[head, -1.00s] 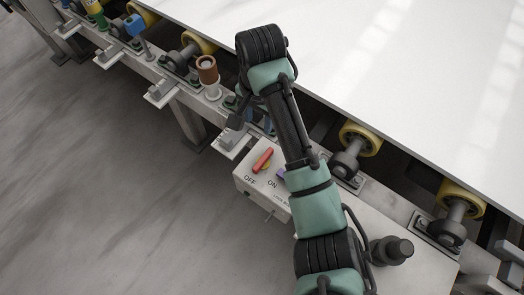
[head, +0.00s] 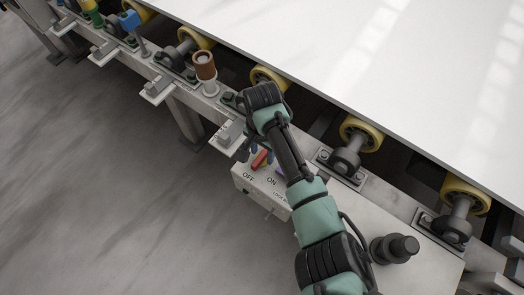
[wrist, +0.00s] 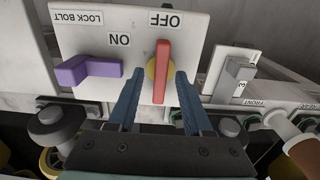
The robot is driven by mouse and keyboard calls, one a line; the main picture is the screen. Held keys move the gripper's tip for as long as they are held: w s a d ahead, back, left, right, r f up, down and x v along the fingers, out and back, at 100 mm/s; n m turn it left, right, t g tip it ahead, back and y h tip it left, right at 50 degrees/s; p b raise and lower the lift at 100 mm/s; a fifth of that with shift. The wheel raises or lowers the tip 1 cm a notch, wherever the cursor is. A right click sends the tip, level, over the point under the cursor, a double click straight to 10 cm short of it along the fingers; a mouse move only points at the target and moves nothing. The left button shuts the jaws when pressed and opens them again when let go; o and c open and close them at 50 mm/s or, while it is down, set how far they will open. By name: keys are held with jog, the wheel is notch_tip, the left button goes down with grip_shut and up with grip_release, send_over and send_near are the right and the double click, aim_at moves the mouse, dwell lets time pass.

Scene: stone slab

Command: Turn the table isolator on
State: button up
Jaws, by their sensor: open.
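The isolator is a red handle on a yellow round base, on a white box (head: 250,190) with OFF and ON labels. In the head view the red handle (head: 260,159) is partly hidden by my gripper. In the wrist view the red handle (wrist: 161,72) stands upright in the picture, its end at the OFF label (wrist: 167,20); the ON label (wrist: 120,40) is to its left. My gripper (wrist: 156,85) is open, with one blue finger on each side of the handle's lower part. I cannot tell whether either finger touches it.
A purple lock-bolt lever (wrist: 88,70) sits just left of the handle in the wrist view. A grey switch (wrist: 233,75) on a white bracket stands to the right. The white slab (head: 360,60) on yellow rollers (head: 361,135) lies behind. A dark knob (head: 394,248) stands on the frame.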

jog(key=shift+f, duration=0.1)
grip_shut()
jog(key=shift+a+p, duration=0.1)
jog(key=shift+p, duration=0.35)
jog(key=shift+s+n+p, duration=0.1)
jog(key=shift+n+p, duration=0.6)
jog(key=shift+n, duration=0.1)
jog(key=shift+n+p, duration=0.6)
jog(key=shift+n, duration=0.1)
jog(key=n+p, duration=0.1)
jog(key=n, duration=0.4)
jog(key=shift+p, duration=0.3)
jog(key=n, duration=0.5)
jog(key=shift+p, duration=0.35)
jog(key=n, duration=0.4)
jog(key=shift+n, duration=0.4)
